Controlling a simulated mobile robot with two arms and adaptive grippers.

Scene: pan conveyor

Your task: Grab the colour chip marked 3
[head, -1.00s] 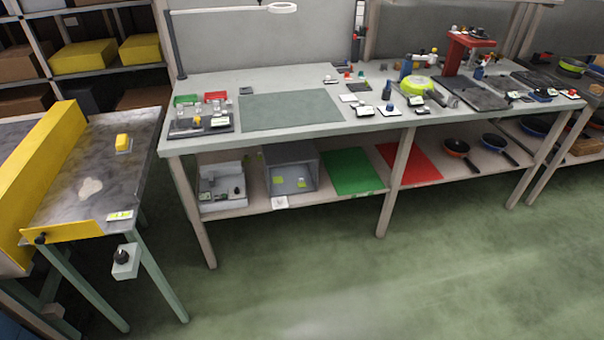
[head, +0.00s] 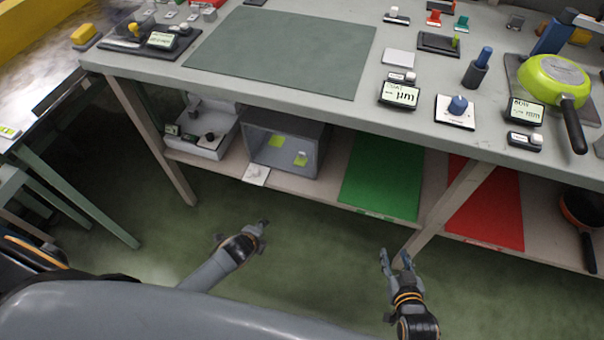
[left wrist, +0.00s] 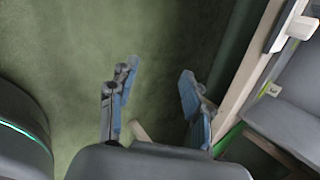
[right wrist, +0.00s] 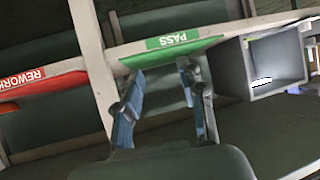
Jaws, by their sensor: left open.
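Two small yellow-green chips show in the grey open-fronted box (head: 318,135) on the lower shelf: a left chip (head: 276,141) and a right chip (head: 300,160) with a pale patch above it.
Table legs (head: 450,205) flank the openings. The tabletop above overhangs the shelf.

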